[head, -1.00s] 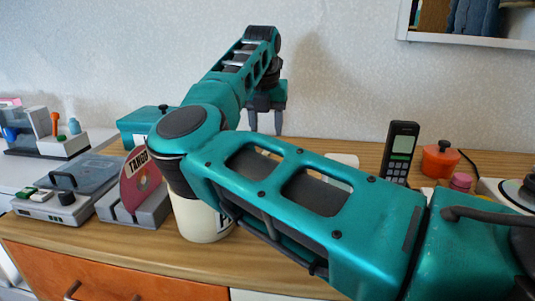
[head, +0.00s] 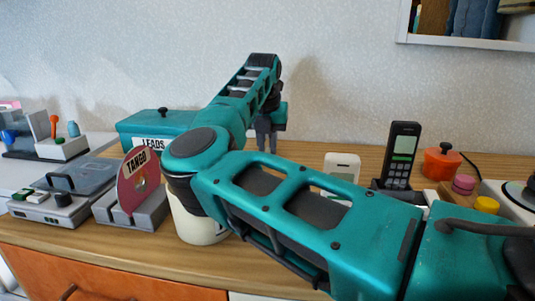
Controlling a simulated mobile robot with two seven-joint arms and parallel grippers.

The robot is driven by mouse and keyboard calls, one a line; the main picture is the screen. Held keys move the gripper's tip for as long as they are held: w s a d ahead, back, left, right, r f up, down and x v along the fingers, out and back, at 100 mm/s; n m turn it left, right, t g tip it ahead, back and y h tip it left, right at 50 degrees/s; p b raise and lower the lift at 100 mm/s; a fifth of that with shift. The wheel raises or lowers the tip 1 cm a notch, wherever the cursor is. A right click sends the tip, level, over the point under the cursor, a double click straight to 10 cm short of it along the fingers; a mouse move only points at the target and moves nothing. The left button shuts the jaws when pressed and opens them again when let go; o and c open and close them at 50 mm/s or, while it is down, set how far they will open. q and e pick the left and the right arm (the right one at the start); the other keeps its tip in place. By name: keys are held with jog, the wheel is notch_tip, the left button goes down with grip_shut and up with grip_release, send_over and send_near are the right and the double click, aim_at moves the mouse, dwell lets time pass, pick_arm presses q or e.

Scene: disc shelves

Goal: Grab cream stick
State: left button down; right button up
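I cannot pick out a cream stick with certainty in the head view. My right arm crosses the middle of the picture and hides part of the counter. Its gripper (head: 267,141) points down above the back of the counter, near the wall. Its two fingers show a narrow gap with nothing visible between them. My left gripper is not in view.
A cream pot (head: 198,226) stands partly behind my arm. Left are a Tango disc (head: 133,190) in a grey stand, a teal box (head: 160,122) and a grey player (head: 62,198). Right are a white device (head: 342,165), a black phone (head: 402,152) and an orange pot (head: 441,162).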

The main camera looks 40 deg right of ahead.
grip_shut()
